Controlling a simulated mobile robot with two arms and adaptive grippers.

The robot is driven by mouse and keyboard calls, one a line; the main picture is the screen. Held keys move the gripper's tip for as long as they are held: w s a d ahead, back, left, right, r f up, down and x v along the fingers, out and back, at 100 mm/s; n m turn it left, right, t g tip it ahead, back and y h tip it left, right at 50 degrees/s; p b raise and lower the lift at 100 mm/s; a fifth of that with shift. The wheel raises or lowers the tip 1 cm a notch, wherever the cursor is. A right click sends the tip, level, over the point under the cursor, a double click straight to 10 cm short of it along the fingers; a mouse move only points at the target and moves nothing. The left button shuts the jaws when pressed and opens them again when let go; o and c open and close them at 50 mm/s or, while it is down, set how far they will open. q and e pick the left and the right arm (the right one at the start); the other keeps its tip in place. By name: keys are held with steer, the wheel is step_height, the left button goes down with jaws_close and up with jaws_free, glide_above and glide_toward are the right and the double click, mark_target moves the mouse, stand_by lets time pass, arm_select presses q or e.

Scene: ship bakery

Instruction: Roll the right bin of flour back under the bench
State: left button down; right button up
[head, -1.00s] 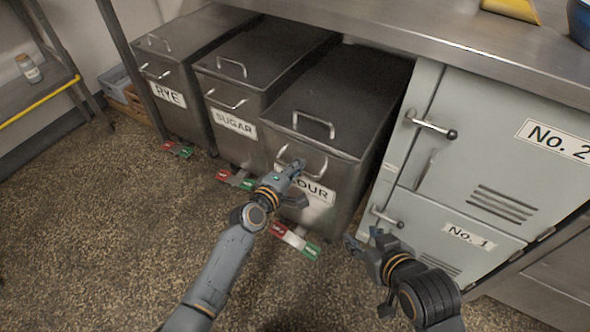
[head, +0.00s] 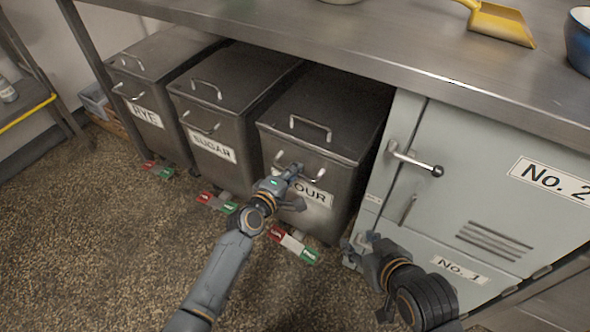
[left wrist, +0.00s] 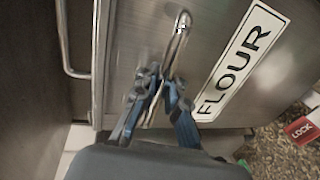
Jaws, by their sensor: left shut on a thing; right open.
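The flour bin (head: 312,150) is a grey metal bin with a lid handle, a front handle and a FLOUR label. It stands rightmost of the three bins, mostly under the bench (head: 400,62). My left gripper (head: 292,170) is shut on the flour bin's front handle (head: 316,180); the left wrist view shows the fingers (left wrist: 160,90) closed on this handle (left wrist: 181,28) beside the label (left wrist: 240,55). My left arm hides part of the label. A red and green lock pedal (head: 292,245) is at the bin's foot. My right gripper (head: 358,246) is open and empty near the lower locker door.
The sugar bin (head: 205,125) and rye bin (head: 140,90) stand to the left. The pale locker (head: 450,185), with jutting door handles, is close on the right. A yellow scoop (head: 500,22) and blue bowl (head: 580,42) are on the bench. The speckled floor at left is clear.

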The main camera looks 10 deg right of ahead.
arm_select(q)
steer(key=shift+r, duration=0.15)
steer(key=c, duration=1.4)
jaws_free()
steer(key=shift+s, duration=0.1)
steer(key=v, duration=1.2)
